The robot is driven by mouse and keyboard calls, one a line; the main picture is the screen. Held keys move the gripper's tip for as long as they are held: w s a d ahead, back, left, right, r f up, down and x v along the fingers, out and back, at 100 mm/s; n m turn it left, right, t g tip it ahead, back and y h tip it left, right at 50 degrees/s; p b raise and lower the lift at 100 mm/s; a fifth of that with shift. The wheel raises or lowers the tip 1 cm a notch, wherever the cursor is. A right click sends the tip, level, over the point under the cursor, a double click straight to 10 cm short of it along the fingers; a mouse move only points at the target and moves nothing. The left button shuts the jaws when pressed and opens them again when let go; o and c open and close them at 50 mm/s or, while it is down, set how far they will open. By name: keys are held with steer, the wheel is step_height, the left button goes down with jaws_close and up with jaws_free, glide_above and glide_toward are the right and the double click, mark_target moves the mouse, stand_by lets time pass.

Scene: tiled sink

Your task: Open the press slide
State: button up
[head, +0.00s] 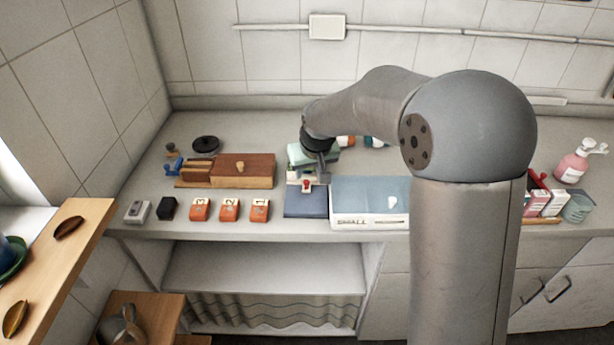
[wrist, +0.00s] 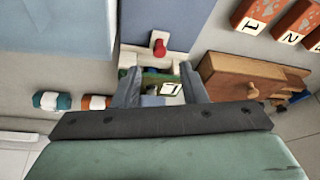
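The press is a small pale block with a red knob (head: 307,184) on top, at the back edge of a dark blue mat (head: 306,205). In the wrist view the red knob (wrist: 159,47) is just beyond my fingertips. My gripper (head: 318,172) points down over the press in the head view. In the wrist view my gripper (wrist: 160,85) has its two fingers apart. Between them show part of the press and a greenish piece with a white label (wrist: 171,88) reading 1. I cannot tell whether the fingers touch it. My arm and hand hide much of the press.
A wooden box with a knob (head: 244,172) stands left of my gripper. Several orange numbered blocks (head: 229,210) line the front edge. A blue-topped box marked SMALL (head: 368,205) is to the right. Small bottles (wrist: 52,101) lie behind. Open counter (head: 235,122) is at the back left.

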mark_target(306, 182)
steer(key=shift+p+x, duration=0.3)
steer(key=shift+x, duration=2.45)
jaws_close()
steer(key=shift+s, duration=0.15)
